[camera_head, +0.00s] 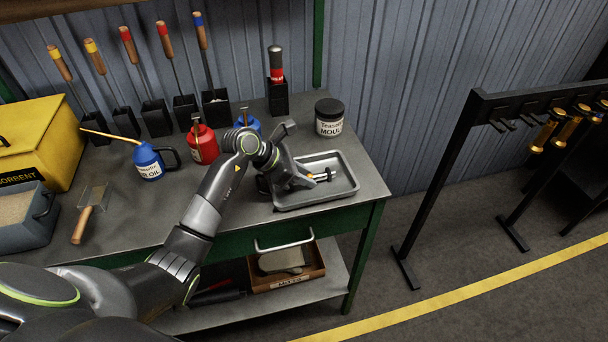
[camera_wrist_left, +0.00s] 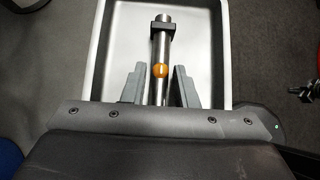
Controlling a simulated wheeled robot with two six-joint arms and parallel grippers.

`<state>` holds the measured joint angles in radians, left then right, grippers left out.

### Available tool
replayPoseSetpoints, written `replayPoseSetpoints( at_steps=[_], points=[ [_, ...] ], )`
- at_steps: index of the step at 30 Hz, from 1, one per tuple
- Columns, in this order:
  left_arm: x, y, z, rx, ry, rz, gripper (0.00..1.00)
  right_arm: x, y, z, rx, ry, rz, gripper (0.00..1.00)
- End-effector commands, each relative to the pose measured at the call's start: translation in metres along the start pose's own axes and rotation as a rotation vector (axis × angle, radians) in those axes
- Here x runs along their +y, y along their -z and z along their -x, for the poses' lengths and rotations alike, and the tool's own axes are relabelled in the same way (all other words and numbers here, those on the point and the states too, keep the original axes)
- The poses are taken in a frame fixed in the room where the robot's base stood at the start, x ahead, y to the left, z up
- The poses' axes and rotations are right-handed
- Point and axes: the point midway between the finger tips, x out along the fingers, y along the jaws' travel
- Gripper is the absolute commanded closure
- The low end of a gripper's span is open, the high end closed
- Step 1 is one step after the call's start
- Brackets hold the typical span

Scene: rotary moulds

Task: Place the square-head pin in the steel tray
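The square-head pin (camera_head: 325,175) is a steel rod with a dark square block near its far end and an orange-gold band. It is over the floor of the steel tray (camera_head: 320,198), at the table's right end. In the left wrist view the pin (camera_wrist_left: 162,45) lies lengthwise within the tray (camera_wrist_left: 205,45). My left gripper (camera_head: 305,179) is over the tray. Its fingers (camera_wrist_left: 159,69) are spread on both sides of the pin, with a gap on each side. The pin's near end is hidden by the gripper. My right gripper is not in view.
A black jar (camera_head: 330,117) stands behind the tray. Tools stand in black holders along the back. A black rack (camera_head: 470,120) stands right of the table.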

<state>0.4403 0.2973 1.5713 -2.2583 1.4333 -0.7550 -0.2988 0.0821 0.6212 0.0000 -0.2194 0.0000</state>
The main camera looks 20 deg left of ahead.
Motion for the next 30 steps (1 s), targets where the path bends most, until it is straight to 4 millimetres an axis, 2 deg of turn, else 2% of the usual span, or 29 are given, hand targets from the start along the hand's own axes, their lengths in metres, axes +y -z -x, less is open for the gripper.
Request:
replayPoseSetpoints(
  at_steps=[1, 3, 15, 30],
  points=[
    [0.000, 0.000, 0.000, 0.000, 0.000, 0.000, 0.67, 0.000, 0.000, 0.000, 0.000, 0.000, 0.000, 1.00],
    [0.000, 0.000, 0.000, 0.000, 0.000, 0.000, 0.61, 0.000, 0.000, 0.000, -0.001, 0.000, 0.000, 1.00],
    [0.001, -0.002, 0.006, 0.001, -0.002, -0.001, 0.61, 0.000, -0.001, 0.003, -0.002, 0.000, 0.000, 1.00],
    [0.001, 0.000, 0.098, 0.003, -0.003, -0.002, 0.61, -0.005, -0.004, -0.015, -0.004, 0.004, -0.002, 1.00]
  ],
)
